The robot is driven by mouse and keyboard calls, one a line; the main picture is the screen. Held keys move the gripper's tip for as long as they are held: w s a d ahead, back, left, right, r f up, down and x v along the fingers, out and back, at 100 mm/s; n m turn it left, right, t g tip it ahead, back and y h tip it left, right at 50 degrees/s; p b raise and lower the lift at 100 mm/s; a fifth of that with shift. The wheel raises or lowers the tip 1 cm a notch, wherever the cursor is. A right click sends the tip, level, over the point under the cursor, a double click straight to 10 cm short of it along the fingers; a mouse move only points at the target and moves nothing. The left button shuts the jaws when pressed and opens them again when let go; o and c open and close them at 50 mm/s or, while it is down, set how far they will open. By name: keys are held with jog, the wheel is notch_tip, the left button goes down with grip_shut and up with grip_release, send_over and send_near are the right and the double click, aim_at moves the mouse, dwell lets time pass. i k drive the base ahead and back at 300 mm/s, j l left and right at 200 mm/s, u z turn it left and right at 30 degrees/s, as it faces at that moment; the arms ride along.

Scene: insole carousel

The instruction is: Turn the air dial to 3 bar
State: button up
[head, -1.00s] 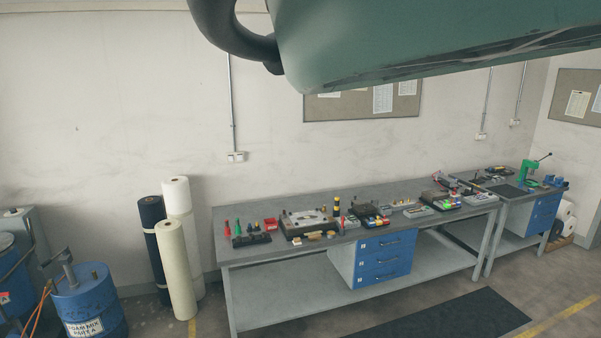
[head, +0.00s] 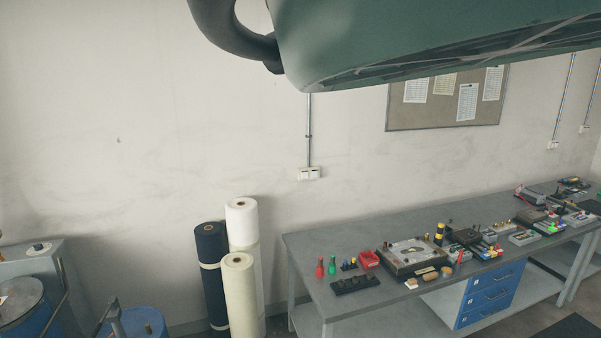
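No air dial can be made out for certain, and no bar scale is readable. A grey cabinet (head: 60,275) stands at the far left edge. A small round pale fitting (head: 38,248) sits on its top; it is too small to tell whether it is a dial. My gripper is out of view.
Blue drums (head: 148,322) stand low at the left. Rolls of material, dark blue (head: 210,285), white (head: 242,222) and cream (head: 240,300), stand by the wall. A workbench (head: 310,250) with tools and blue drawers (head: 490,295) fills the right.

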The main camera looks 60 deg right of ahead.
aim_at(39, 247)
jog(key=i, duration=2.6)
jog(key=i+j+z, duration=0.1)
jog(key=i, duration=1.2)
